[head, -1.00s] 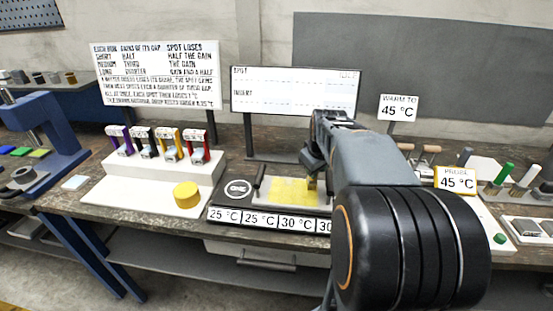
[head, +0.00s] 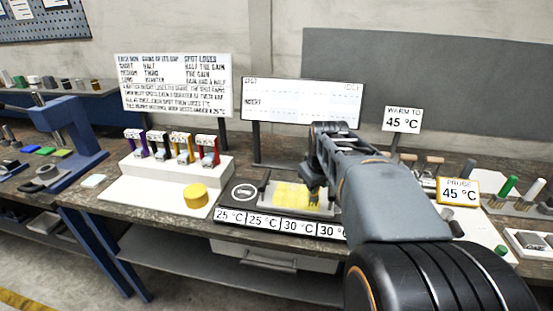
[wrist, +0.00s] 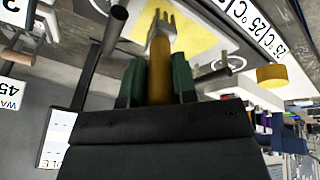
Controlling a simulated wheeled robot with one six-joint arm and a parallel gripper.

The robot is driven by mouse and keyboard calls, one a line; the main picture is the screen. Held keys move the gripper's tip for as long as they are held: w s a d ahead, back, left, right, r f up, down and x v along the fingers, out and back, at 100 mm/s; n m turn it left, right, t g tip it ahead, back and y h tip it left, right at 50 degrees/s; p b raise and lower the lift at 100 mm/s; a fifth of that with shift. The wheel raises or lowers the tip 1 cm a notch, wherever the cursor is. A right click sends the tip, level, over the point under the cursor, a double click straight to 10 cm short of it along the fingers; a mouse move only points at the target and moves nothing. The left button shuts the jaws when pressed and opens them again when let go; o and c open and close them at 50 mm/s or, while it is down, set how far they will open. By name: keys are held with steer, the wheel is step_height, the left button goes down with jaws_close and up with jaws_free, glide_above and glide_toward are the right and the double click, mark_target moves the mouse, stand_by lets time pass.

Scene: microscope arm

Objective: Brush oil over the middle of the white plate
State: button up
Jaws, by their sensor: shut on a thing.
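The white plate (head: 325,209) lies in the dark heater on the bench, and a yellow layer covers much of its middle (head: 289,194). The yellow layer also shows in the wrist view (wrist: 203,42). My gripper (head: 314,188) is over the right part of the plate.
Temperature labels (head: 281,225) line the heater's front. A yellow cylinder (head: 196,196) and a white stand with several coloured clips (head: 171,148) are at left. Signs (head: 402,119) stand behind. A white board with a green knob (head: 501,250) is at right.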

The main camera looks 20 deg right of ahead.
steer(key=shift+s+d+r+p, duration=0.1)
steer(key=shift+r+p, duration=0.2)
steer(key=shift+r, duration=0.2)
steer(key=shift+s+d+r+p, duration=0.1)
steer(key=shift+r+p, duration=0.15)
steer(key=shift+r, duration=0.25)
steer(key=shift+w+r+p, duration=0.1)
steer(key=shift+r+p, duration=1.3)
steer(key=shift+r, duration=0.45)
